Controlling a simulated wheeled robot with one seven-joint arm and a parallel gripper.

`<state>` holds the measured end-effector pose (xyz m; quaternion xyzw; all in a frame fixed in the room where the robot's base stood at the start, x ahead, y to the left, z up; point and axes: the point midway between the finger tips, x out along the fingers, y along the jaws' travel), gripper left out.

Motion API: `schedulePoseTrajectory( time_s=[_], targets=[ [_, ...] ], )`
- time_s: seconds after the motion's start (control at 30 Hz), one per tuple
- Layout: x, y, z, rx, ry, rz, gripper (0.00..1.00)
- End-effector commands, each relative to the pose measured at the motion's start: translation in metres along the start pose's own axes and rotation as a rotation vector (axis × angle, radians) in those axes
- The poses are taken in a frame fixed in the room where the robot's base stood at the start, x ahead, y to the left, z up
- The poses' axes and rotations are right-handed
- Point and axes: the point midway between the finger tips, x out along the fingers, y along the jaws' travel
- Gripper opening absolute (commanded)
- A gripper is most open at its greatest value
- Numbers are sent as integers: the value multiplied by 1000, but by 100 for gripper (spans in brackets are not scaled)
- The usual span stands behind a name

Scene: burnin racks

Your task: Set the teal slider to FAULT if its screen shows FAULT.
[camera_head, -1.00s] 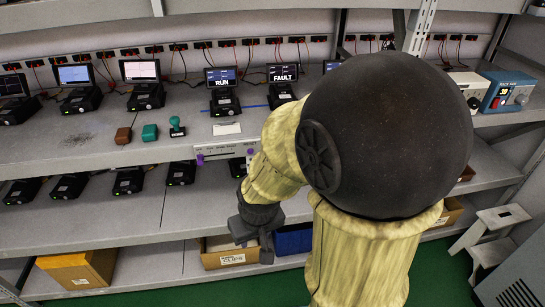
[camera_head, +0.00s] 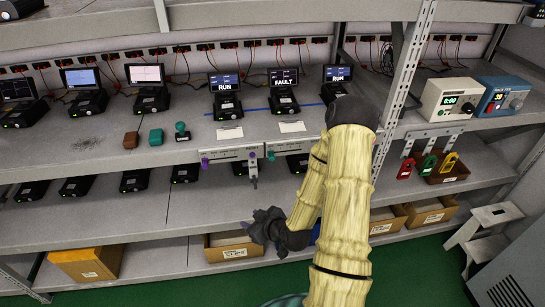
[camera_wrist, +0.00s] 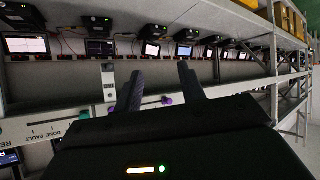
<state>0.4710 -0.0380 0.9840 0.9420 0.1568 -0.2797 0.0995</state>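The teal slider (camera_head: 271,156) is a small knob at the left end of a pale control panel (camera_head: 290,147) on the shelf's front edge. Above it stands a screen (camera_head: 284,77) reading FAULT. In the wrist view a teal knob (camera_wrist: 84,114) shows at the left, beside a panel marked DONE and FAULT. A purple slider (camera_head: 204,162) sits on the neighbouring panel, below a RUN screen (camera_head: 225,82); a purple knob (camera_wrist: 167,101) shows between my fingers in the wrist view. My gripper (camera_wrist: 160,70) is open and empty, its fingers apart. In the head view it hangs below the panels.
Another RUN screen (camera_head: 338,73) stands right of the FAULT one. A teal block (camera_head: 156,136), a brown block (camera_head: 131,140) and a stamp (camera_head: 181,132) lie on the shelf. A rack upright (camera_head: 405,90) stands right of my arm.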

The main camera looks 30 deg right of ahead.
Motion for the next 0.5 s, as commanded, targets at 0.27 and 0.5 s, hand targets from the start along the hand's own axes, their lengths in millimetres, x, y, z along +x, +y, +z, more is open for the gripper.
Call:
schedulePoseTrajectory(
  time_s=[0.27,0.5],
  targets=[
    [-22,32,-19,129,316,218,40],
    [-62,72,-22,255,505,506,40]
  ],
)
